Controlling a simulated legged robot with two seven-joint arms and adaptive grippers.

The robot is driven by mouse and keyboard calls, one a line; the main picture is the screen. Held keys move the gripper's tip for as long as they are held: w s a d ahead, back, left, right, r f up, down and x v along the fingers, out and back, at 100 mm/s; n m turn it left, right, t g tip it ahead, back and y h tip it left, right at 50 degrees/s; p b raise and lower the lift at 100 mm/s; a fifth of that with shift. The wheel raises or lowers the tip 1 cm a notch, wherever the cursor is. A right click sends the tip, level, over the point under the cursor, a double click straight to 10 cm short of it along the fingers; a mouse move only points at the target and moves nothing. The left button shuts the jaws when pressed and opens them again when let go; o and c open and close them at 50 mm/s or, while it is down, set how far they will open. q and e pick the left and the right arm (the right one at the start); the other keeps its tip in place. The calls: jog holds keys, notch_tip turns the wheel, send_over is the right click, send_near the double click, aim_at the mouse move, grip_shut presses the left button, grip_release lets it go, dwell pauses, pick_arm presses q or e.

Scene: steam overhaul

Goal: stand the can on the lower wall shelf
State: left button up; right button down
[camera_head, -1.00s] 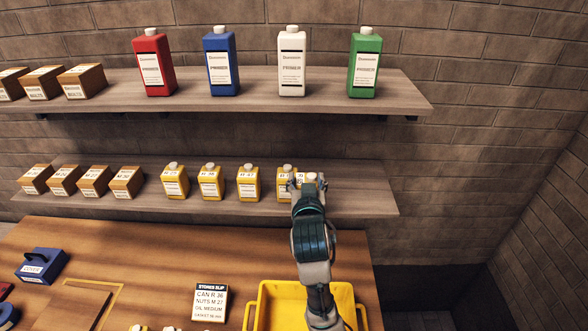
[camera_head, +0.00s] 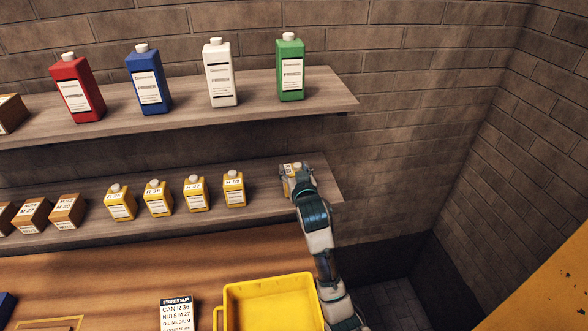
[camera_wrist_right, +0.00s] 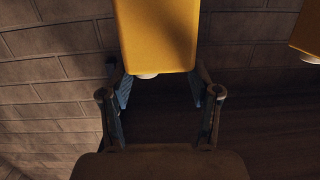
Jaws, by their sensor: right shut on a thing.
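A yellow can (camera_head: 286,184) with a white label is held by my right gripper (camera_head: 297,178) at the right end of the lower wall shelf (camera_head: 262,203). In the right wrist view the can (camera_wrist_right: 157,35) sits between the two fingers (camera_wrist_right: 160,95), its pale cap pointing down in the picture. The gripper partly covers the can in the head view. I cannot tell whether its base touches the shelf. My left gripper is not in view.
Several yellow cans, the nearest (camera_head: 234,189) left of the held one, stand in a row, with small brown boxes (camera_head: 67,211) further left. Coloured bottles (camera_head: 290,67) stand on the upper shelf (camera_head: 320,98). A yellow tray (camera_head: 268,299) and a stores slip (camera_head: 176,314) are below.

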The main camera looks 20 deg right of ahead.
jog(key=shift+d+f, duration=0.1)
jog(key=shift+f, duration=0.15)
jog(key=shift+a, duration=0.3)
jog(key=shift+c, duration=1.7)
grip_release()
jog(key=shift+a, duration=0.2)
jog(key=shift+o, duration=0.5)
jog(key=shift+a, duration=0.25)
jog(key=shift+s+d, duration=0.1)
jog(key=shift+s, duration=0.15)
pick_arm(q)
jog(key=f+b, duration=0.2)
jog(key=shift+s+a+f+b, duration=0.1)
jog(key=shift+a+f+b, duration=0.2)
pick_arm(e)
jog(key=v, duration=1.1)
jog(key=shift+s, duration=0.3)
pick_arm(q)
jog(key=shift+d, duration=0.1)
pick_arm(e)
jog(key=shift+d+r, duration=0.1)
jog(key=shift+d, duration=0.05)
